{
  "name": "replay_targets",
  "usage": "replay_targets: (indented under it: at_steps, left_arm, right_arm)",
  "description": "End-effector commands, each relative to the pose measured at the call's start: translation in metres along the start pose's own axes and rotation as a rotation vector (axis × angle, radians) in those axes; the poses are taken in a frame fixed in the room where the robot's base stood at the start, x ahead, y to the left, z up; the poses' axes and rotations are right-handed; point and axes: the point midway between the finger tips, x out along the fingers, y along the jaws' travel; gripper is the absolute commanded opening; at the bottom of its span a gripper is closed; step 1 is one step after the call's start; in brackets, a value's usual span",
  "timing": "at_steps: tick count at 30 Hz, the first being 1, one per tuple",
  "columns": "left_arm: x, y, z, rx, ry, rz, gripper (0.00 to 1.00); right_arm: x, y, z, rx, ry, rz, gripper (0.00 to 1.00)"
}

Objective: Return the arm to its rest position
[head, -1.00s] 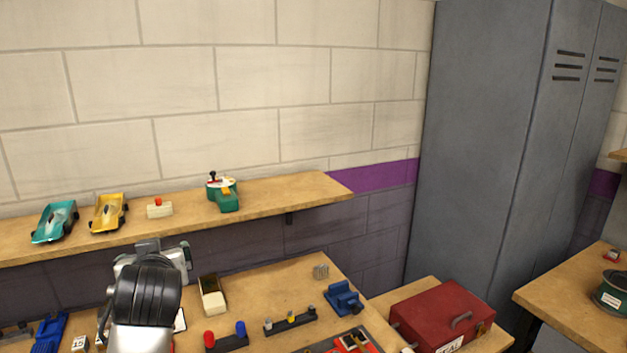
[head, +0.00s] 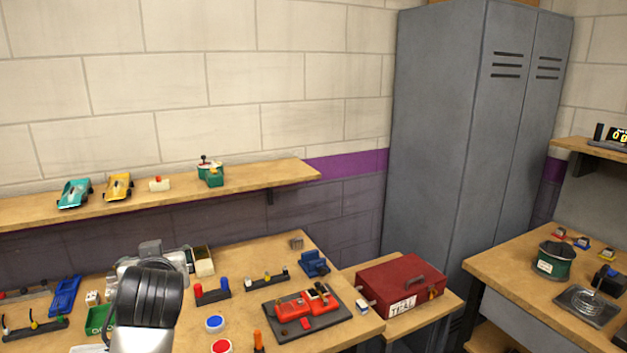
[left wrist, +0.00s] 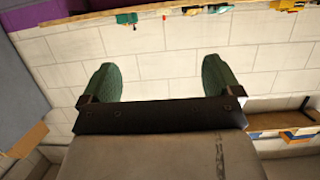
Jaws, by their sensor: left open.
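My left arm rises at the lower left of the head view, its black joint and grey hand (head: 150,258) over the back of the workbench (head: 236,333). The fingertips are hidden there. In the left wrist view my left gripper (left wrist: 158,66) has its two green fingers wide apart. Nothing is between them; only the pale block wall (left wrist: 160,62) shows behind. My right gripper is in neither view.
A wall shelf (head: 245,184) holds a teal car (head: 74,193) and a yellow car (head: 118,187). The bench carries a red car body on a dark mat (head: 305,306), a blue clamp (head: 314,263) and small racks. A red toolbox (head: 400,283) and grey lockers (head: 440,130) stand right.

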Motion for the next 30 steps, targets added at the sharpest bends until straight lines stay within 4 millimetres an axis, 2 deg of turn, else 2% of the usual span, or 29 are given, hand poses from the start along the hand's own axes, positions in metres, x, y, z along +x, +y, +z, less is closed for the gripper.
replay_targets:
  at_steps: [8, 11, 17, 20, 23, 24, 26, 30]
  left_arm:
    - [0.029, 0.014, 0.043, 0.082, -0.069, 0.026, 0.93]
    - [0.042, 0.020, 0.065, 0.119, -0.101, 0.040, 0.93]
    - [0.071, 0.032, 0.130, 0.209, -0.189, 0.082, 0.93]
    - [0.086, 0.037, 0.177, 0.263, -0.249, 0.112, 0.93]
    - [0.098, 0.040, 0.243, 0.324, -0.330, 0.153, 0.93]
    - [0.101, 0.039, 0.274, 0.349, -0.366, 0.172, 0.93]
    - [0.102, 0.037, 0.319, 0.381, -0.418, 0.200, 0.93]
    - [0.093, 0.026, 0.420, 0.439, -0.532, 0.262, 0.93]
  right_arm:
    - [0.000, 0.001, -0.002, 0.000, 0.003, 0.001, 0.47]
    - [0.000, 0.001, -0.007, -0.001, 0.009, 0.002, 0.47]
    - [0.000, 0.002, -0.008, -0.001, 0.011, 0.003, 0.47]
    - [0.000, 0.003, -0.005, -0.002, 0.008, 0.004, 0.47]
    - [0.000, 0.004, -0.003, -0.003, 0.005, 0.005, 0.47]
    - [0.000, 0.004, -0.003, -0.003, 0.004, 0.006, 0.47]
    - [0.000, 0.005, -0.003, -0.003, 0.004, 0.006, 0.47]
    - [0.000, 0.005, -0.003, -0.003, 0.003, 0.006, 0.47]
